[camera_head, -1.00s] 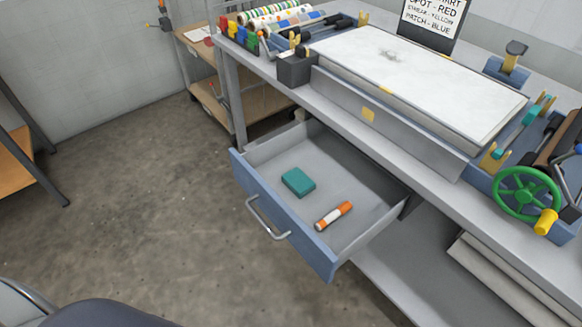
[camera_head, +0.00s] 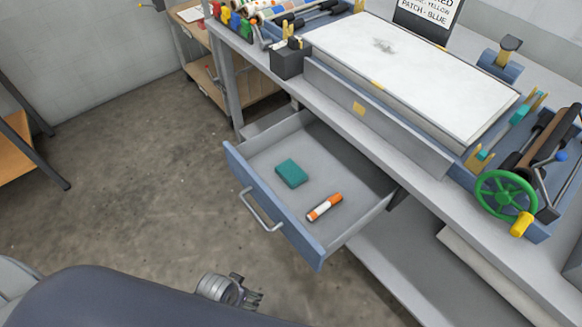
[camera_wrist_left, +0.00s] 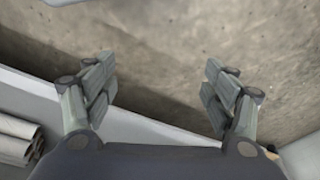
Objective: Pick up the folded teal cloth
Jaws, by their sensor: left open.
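The folded teal cloth (camera_head: 291,173) lies flat on the floor of an open drawer (camera_head: 345,171) under the bench. An orange-and-white tube (camera_head: 324,207) lies in the same drawer, nearer its front, apart from the cloth. My left gripper (camera_head: 252,297) shows at the bottom of the head view, outside the drawer and in front of it, well short of the cloth. In the left wrist view my left gripper (camera_wrist_left: 160,88) has its fingers wide apart with nothing between them. The cloth is not in the wrist view. My right gripper is not in view.
The drawer has a blue front with a metal handle (camera_head: 260,210). Above it, the bench holds a white press bed (camera_head: 410,75) and a green handwheel (camera_head: 506,195). Bare concrete floor (camera_head: 150,200) lies left of the drawer. Pale rolls (camera_wrist_left: 18,138) show in the wrist view.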

